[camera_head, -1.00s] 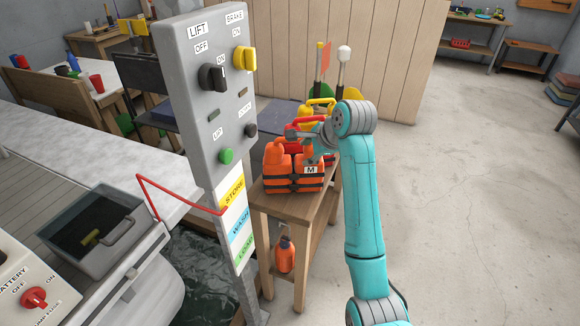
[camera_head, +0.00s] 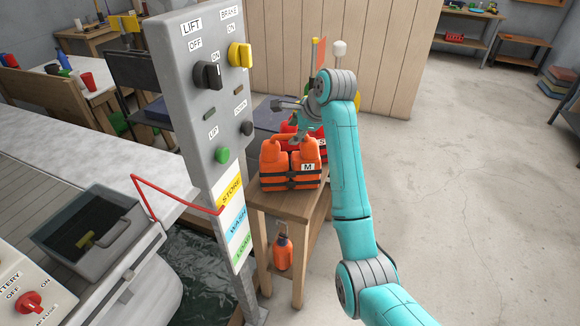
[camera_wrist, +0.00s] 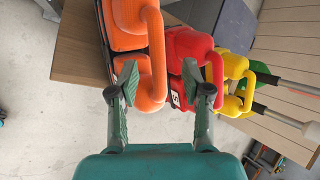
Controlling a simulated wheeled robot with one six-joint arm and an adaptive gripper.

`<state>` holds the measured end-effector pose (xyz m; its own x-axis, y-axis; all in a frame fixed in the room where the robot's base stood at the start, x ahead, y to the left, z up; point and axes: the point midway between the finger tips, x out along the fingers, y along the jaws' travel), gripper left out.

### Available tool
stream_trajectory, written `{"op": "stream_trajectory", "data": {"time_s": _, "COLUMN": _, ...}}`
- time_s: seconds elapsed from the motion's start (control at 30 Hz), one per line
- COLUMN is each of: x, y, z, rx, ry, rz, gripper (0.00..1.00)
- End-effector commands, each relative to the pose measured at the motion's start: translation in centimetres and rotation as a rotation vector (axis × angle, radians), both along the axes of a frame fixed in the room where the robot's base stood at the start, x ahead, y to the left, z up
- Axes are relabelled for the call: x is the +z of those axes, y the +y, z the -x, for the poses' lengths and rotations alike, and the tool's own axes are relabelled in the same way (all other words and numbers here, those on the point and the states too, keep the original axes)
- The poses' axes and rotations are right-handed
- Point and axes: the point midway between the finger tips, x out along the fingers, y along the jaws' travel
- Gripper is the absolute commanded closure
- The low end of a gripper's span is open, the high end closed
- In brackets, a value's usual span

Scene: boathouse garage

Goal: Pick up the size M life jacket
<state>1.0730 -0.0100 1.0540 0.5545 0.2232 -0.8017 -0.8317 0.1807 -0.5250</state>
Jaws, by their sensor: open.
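The size M life jacket (camera_head: 284,178) is orange with dark straps and a white M tag, upright on the wooden bench. My gripper (camera_head: 299,137) is over the jacket's top in the head view. In the wrist view my gripper (camera_wrist: 161,90) is open, a green finger on each side of the loop's end. I cannot tell whether either finger touches it. The right finger is between the orange loop and the red jacket's loop.
A red life jacket (camera_wrist: 188,48) stands close beside the orange one, and a yellow one (camera_wrist: 232,68) stands past it. The wooden bench (camera_head: 284,203) carries them. The grey lift control post (camera_head: 205,120) rises close on the left. Open floor (camera_head: 470,200) lies right.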

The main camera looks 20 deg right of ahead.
Motion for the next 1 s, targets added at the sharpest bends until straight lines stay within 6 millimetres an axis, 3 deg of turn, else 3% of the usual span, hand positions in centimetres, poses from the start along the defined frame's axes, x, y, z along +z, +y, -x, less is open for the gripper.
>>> {"op": "stream_trajectory", "data": {"time_s": 0.23, "x": -2.9, "y": 0.8, "z": -1.6, "rx": 0.002, "ry": 0.002, "rz": 0.000, "gripper": 0.51}}
{"op": "stream_trajectory", "data": {"time_s": 0.57, "x": -3.4, "y": 1.0, "z": -2.0, "rx": 0.001, "ry": 0.000, "rz": 0.001, "gripper": 0.51}}
{"op": "stream_trajectory", "data": {"time_s": 0.77, "x": -3.4, "y": 1.0, "z": -2.0, "rx": 0.001, "ry": 0.000, "rz": 0.001, "gripper": 0.99}}
{"op": "stream_trajectory", "data": {"time_s": 1.0, "x": -3.3, "y": 1.0, "z": -2.0, "rx": 0.001, "ry": -0.001, "rz": 0.000, "gripper": 1.00}}
